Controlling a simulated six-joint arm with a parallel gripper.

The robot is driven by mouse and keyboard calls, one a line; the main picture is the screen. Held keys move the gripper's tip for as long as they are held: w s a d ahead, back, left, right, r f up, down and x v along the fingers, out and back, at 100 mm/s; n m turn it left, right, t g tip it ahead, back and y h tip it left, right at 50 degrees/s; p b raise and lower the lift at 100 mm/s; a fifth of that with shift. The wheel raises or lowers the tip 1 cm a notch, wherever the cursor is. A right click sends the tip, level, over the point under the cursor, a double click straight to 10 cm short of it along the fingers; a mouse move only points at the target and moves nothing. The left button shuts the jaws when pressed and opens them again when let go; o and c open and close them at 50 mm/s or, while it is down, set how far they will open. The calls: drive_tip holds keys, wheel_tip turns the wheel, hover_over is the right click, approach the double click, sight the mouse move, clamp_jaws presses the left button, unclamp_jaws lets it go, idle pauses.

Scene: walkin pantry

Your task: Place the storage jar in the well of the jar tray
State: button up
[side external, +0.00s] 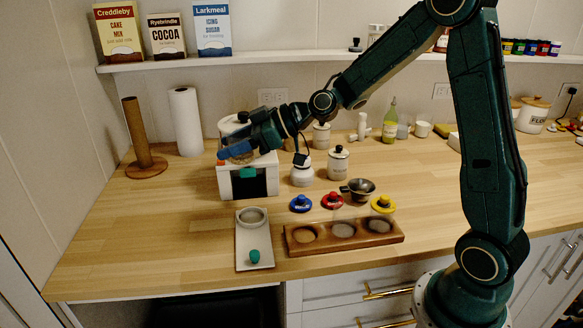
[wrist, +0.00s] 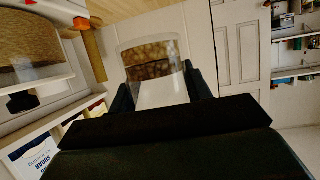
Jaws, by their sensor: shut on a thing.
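My gripper (side external: 236,150) points left, above the white box-shaped unit at the back left. In the wrist view its dark fingers are shut on a clear, see-through vessel (wrist: 160,92), which I take to be the storage jar. The jar is barely distinguishable in the side view, and I cannot tell its tilt. A narrow pale tray (side external: 241,255), apparently the jar tray, lies on the counter below and in front of the gripper. It has a round, rimmed well (side external: 252,216) at its back and a teal knob (side external: 254,256) near its front. The held jar is apart from the tray.
The white unit (side external: 231,187) stands behind the tray. A wooden three-well holder (side external: 325,245) lies to its right, with blue (side external: 300,203), red (side external: 332,200) and yellow (side external: 383,204) knobbed lids behind. A wooden post (side external: 139,130) stands at left. The left counter is clear.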

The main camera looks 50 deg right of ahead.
drive_tip(key=shift+s+d+f+m+t+h, duration=1.05)
drive_tip(key=shift+f+m+t+h, duration=0.35)
drive_tip(key=shift+f+m+h, duration=2.7)
drive_tip(key=s+d+r+m+g+h, duration=0.4)
drive_tip(key=s+r+m+g+h, duration=0.4)
drive_tip(key=s+r+m+h, duration=0.3)
drive_tip(key=shift+s+r+m+h, duration=0.4)
drive_tip(key=shift+s+m+h, duration=0.5)
drive_tip(key=shift+m, duration=0.2)
drive_tip(key=shift+f, duration=0.15)
wheel_tip(320, 180, down, 16)
drive_tip(key=shift+w, duration=0.1)
